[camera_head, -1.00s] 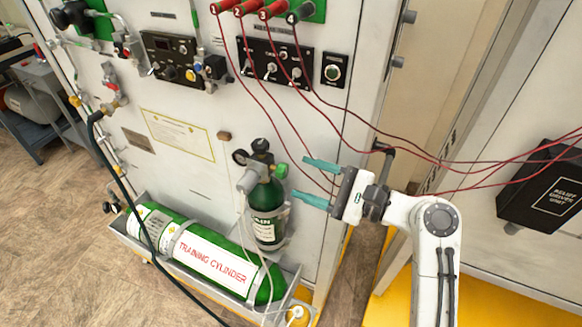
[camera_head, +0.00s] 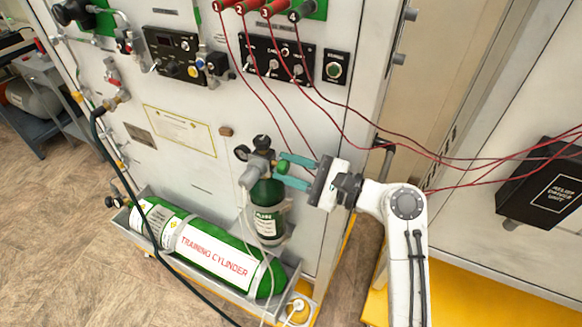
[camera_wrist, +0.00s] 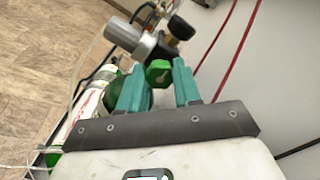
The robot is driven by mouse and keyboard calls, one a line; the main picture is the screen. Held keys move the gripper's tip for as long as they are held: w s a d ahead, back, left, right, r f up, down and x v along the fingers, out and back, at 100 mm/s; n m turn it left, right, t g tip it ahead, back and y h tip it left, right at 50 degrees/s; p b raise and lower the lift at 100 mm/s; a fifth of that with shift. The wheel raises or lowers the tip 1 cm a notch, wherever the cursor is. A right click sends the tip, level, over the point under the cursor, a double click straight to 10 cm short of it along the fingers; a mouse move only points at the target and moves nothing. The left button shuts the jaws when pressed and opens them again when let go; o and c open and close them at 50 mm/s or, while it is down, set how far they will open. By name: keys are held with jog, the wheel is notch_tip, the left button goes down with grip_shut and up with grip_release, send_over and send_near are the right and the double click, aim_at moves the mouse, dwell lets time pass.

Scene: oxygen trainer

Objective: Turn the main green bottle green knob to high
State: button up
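The upright dark green bottle (camera_head: 265,192) with a white label stands against the white panel, with a grey and black regulator (camera_head: 257,170) on top. Its green knob (camera_head: 281,167) points right; it also shows in the wrist view (camera_wrist: 158,72) as a faceted green knob. My gripper (camera_head: 280,168) has come in from the right with its two teal fingers one above the other, at the knob. In the wrist view, my gripper (camera_wrist: 157,75) is open, with the knob between the fingertips and a small gap visible on the right side. I cannot tell whether the left finger touches it.
A green training cylinder (camera_head: 217,255) lies in a metal tray (camera_head: 305,292) below the bottle. Red cables (camera_head: 350,107) hang from the panel and run right above my gripper. A dark hose (camera_head: 104,160) hangs at left. A black box (camera_head: 546,185) is on the right wall.

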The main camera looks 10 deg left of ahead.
jog(key=c, duration=0.5)
jog(key=n+b, duration=0.2)
jog(key=n, duration=0.1)
jog(key=shift+f, duration=0.2)
jog(key=n+b, duration=0.3)
jog(key=n, duration=0.1)
jog(key=shift+f+n, duration=0.1)
jog(key=shift+n, duration=0.2)
jog(key=n+b, duration=0.5)
jog(key=n, duration=0.1)
jog(key=n+b, duration=0.4)
jog(key=shift+n, duration=0.3)
